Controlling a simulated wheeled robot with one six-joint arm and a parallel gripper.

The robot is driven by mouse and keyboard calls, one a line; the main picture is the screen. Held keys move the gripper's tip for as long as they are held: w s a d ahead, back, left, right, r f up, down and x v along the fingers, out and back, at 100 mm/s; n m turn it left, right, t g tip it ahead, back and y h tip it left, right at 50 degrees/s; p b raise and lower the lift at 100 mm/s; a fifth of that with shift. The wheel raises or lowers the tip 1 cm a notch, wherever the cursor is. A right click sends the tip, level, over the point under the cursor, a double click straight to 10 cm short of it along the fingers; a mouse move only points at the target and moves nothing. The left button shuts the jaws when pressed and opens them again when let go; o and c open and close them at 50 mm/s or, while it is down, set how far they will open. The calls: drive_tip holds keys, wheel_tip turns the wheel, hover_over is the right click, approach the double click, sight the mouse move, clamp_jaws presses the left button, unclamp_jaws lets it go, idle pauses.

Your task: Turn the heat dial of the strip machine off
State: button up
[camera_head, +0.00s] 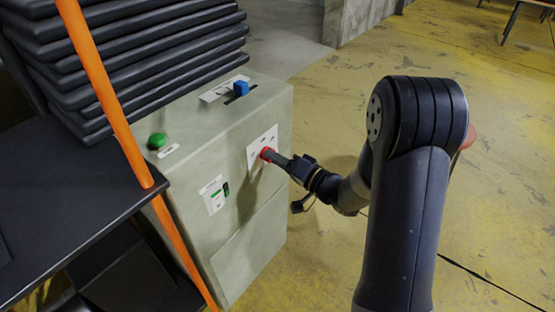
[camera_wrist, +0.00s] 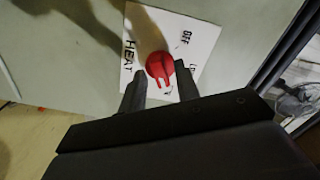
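The strip machine (camera_head: 240,215) is a pale green-grey cabinet left of my arm in the head view. Its heat dial (camera_wrist: 159,66) is red and round, with a raised ridge, on a white plate (camera_wrist: 200,40) marked HEAT and OFF in the wrist view. The dial also shows as a small red spot in the head view (camera_head: 266,154). My gripper (camera_wrist: 160,74) is open, with one dark finger on each side of the dial. Narrow gaps seem to show between fingers and dial; contact is hard to tell. The ridge points toward my gripper, away from OFF.
A green button (camera_head: 157,140) and a blue lever (camera_head: 241,88) sit on the machine's top. A small switch panel (camera_head: 214,195) is left of the dial. An orange post (camera_head: 105,90) stands at left.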

clamp_jaws()
drive_tip(key=shift+n, duration=0.4)
drive_tip(key=n+b, duration=1.5)
drive_tip(key=n, duration=0.8)
drive_tip(key=shift+f, duration=0.1)
drive_tip(key=shift+b, duration=0.35)
drive_tip(key=shift+o, duration=0.6)
unclamp_jaws()
